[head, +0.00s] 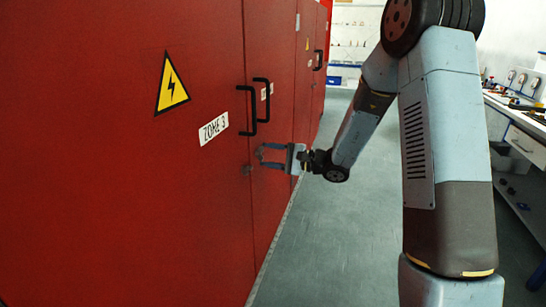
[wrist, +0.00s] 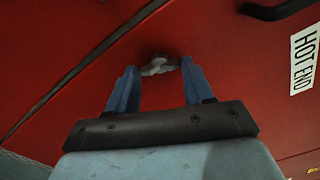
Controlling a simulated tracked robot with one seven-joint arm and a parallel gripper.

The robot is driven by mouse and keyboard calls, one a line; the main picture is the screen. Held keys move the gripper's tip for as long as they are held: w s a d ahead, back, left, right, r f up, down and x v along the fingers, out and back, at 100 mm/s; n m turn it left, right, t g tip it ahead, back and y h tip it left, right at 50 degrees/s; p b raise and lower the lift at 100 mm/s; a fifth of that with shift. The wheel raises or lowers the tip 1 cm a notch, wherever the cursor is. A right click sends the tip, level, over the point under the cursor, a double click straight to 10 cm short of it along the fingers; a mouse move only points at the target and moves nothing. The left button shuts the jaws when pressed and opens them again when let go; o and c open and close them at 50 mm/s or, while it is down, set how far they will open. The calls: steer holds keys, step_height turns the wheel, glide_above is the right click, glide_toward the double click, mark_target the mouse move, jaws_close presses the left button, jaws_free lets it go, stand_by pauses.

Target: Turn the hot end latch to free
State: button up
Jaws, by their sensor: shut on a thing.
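The hot end latch (wrist: 159,66) is a small grey knob on a red cabinet door, seen at the top middle of the wrist view. My gripper (wrist: 158,68) has its two blue-grey fingers on either side of the latch, shut on it at the fingertips. In the head view my gripper (head: 261,155) reaches left to the red door, below the black handles. The latch is small and partly hidden by the fingers there, so its exact angle is hard to tell. A white "HOT END" label (wrist: 304,59) is on the door at the right of the wrist view.
Two black door handles (head: 263,100) stand out above my gripper. A second small grey knob (head: 247,170) is on the neighbouring door with the "ZONE 3" label (head: 213,129) and a yellow warning triangle (head: 173,84). A workbench (head: 522,120) stands at right; the grey floor (head: 335,245) between is clear.

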steer(key=shift+s+a+f+n, duration=0.1)
steer(key=shift+f+n, duration=0.05)
steer(key=shift+n, duration=1)
steer(key=shift+s+a+f+n, duration=0.1)
steer(key=shift+n, duration=1.05)
steer(key=shift+d, duration=0.1)
steer(key=o, duration=1)
steer(key=shift+w+r, duration=0.1)
steer(key=shift+w, duration=0.05)
steer(key=shift+o, duration=0.2)
steer(key=v, duration=1.4)
steer(key=shift+r, duration=0.1)
